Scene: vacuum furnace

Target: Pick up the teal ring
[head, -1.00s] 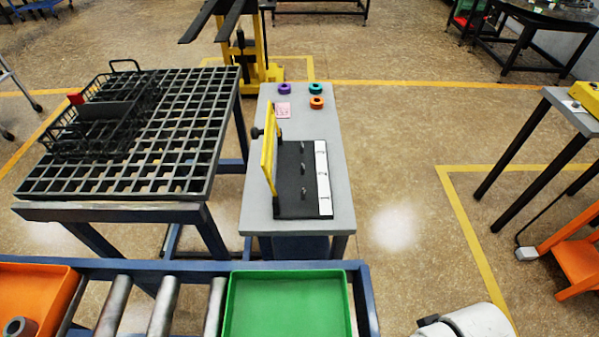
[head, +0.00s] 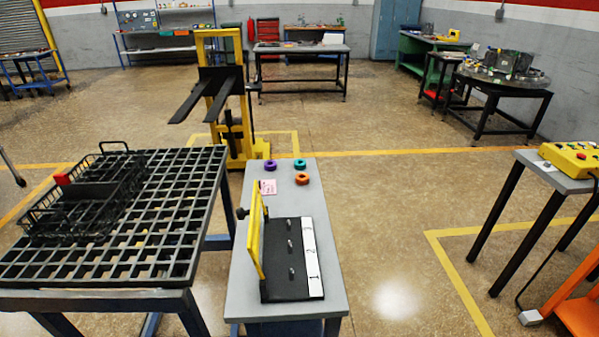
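The teal ring (head: 300,164) lies flat at the far end of the narrow grey table (head: 238,290). A purple ring (head: 270,165) lies to its left and an orange ring (head: 302,179) lies just in front of it, close by. My gripper is not visible in the head view.
A black board with pegs (head: 275,262), a numbered white strip and an upright yellow panel (head: 257,232) stands on the table's near half. A grid table (head: 180,240) with a black basket (head: 85,195) stands left.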

